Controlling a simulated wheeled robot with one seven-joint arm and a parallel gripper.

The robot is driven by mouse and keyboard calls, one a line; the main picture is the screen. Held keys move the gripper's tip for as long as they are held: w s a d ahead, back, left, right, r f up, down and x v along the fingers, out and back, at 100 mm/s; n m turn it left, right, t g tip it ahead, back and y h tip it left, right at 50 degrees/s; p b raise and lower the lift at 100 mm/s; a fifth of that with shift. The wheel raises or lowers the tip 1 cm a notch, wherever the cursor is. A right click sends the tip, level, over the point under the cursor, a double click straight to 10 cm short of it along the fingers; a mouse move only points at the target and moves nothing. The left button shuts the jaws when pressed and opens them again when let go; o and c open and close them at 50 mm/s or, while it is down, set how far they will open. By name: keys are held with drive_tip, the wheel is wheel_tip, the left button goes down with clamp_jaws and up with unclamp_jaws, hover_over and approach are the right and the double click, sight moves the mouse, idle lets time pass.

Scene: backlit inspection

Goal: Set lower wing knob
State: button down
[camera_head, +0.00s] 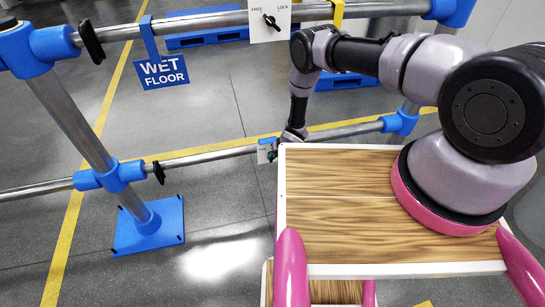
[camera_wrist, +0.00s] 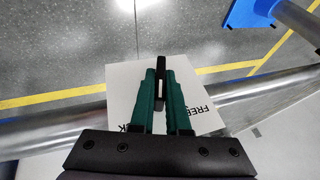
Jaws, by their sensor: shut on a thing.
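The lower wing knob (camera_wrist: 160,64) is black and sits between my green fingers in the wrist view, its visible edge running up and down the picture. My gripper (camera_wrist: 160,78) is shut on it. Behind it is a white plate (camera_wrist: 124,76), tilted in the picture, with "FREE" to the right of the fingers and a "K" at lower left; the rest of the lettering is hidden. In the head view the plate (camera_head: 263,157) shows on the lower rail, mostly hidden by my arm and deck. My gripper (camera_head: 271,156) is small there, and the knob cannot be made out.
An upper plate (camera_head: 257,31) marked FREE and LOCK carries another black wing knob (camera_head: 271,20) on the top rail (camera_head: 200,22). A blue "WET FLOOR" sign (camera_head: 162,74) hangs from that rail. A post with a blue foot (camera_head: 148,226) stands at left. The lower rail (camera_head: 208,156) runs behind my gripper.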

drive_tip(key=y, duration=0.3)
drive_tip(key=shift+d+f+m+g+y, duration=0.1)
drive_tip(key=shift+d+m+g+y, duration=0.05)
drive_tip(key=shift+m+g+y, duration=0.2)
drive_tip(key=shift+y, duration=0.45)
drive_tip(key=shift+s+f+m+y, duration=0.15)
drive_tip(key=shift+m+y, duration=0.1)
drive_tip(key=shift+y, duration=0.15)
drive_tip(key=c, duration=0.9)
unclamp_jaws()
drive_tip(key=shift+d+r, duration=0.1)
drive_tip(key=shift+r, duration=0.1)
drive_tip(key=v, duration=1)
drive_tip(key=shift+d+r, duration=0.15)
drive_tip(key=shift+r, duration=0.1)
